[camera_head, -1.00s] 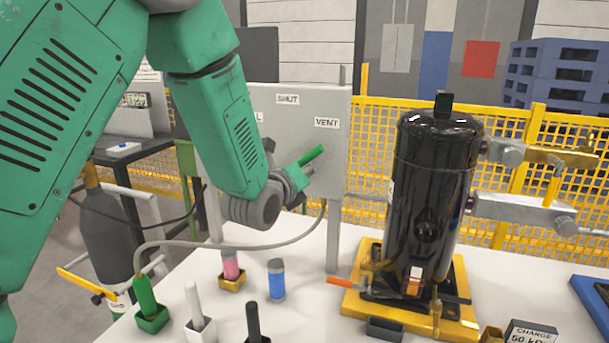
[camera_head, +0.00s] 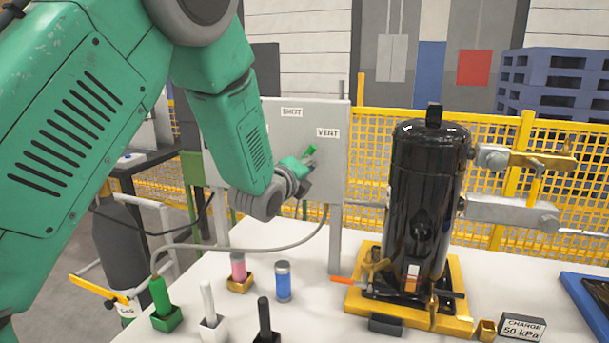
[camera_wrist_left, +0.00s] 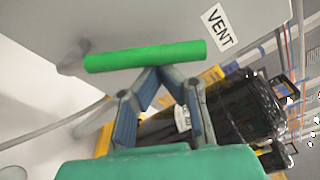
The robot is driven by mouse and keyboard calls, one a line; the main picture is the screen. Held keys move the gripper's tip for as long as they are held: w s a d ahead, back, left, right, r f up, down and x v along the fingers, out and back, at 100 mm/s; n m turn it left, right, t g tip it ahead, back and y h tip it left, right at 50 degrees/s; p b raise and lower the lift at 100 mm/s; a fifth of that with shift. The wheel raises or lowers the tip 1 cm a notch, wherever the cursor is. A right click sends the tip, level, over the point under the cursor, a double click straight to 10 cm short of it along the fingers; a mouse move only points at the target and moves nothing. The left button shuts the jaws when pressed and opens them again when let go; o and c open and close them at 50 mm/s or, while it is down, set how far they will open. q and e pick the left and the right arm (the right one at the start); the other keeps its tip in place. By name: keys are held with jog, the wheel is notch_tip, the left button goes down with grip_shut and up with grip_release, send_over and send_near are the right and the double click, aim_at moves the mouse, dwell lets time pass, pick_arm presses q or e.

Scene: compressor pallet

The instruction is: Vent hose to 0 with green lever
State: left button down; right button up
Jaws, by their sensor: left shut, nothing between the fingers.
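The green lever (camera_head: 309,152) is on the grey panel (camera_head: 335,180), just below the VENT label (camera_head: 328,133). In the left wrist view the green lever (camera_wrist_left: 145,56) lies across the picture, its right end near the VENT label (camera_wrist_left: 219,28). My left gripper (camera_head: 300,168) is shut and empty; in the left wrist view its fingertips (camera_wrist_left: 160,72) meet at the lever's lower edge. I cannot tell whether they touch it. The grey hose (camera_head: 240,247) runs from the green fitting (camera_head: 161,296) in its holder up to the panel. My right gripper is not in view.
A black compressor (camera_head: 421,205) stands on a yellow pallet (camera_head: 455,322) to the right. Pink (camera_head: 239,267), blue (camera_head: 283,282), white (camera_head: 208,300) and black (camera_head: 264,318) fittings stand at the table's front. A CHARGE 50 kPa sign (camera_head: 522,328) is at front right.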

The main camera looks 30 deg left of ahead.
pick_arm(q)
jog(key=a+n, duration=0.3)
jog(key=shift+a+r+n+t, duration=0.3)
jog(key=shift+a+r+n, duration=0.05)
jog(key=shift+r+n, duration=0.05)
jog(key=shift+s+a+r+n, duration=0.1)
jog(key=shift+s+a+n, duration=0.1)
jog(key=shift+a+n, duration=0.1)
jog(key=shift+r, duration=0.1)
jog(key=shift+n, duration=0.3)
jog(key=shift+d+r, duration=0.25)
jog(key=shift+d, duration=0.05)
jog(key=shift+a+n, duration=0.1)
jog(key=shift+n, duration=0.2)
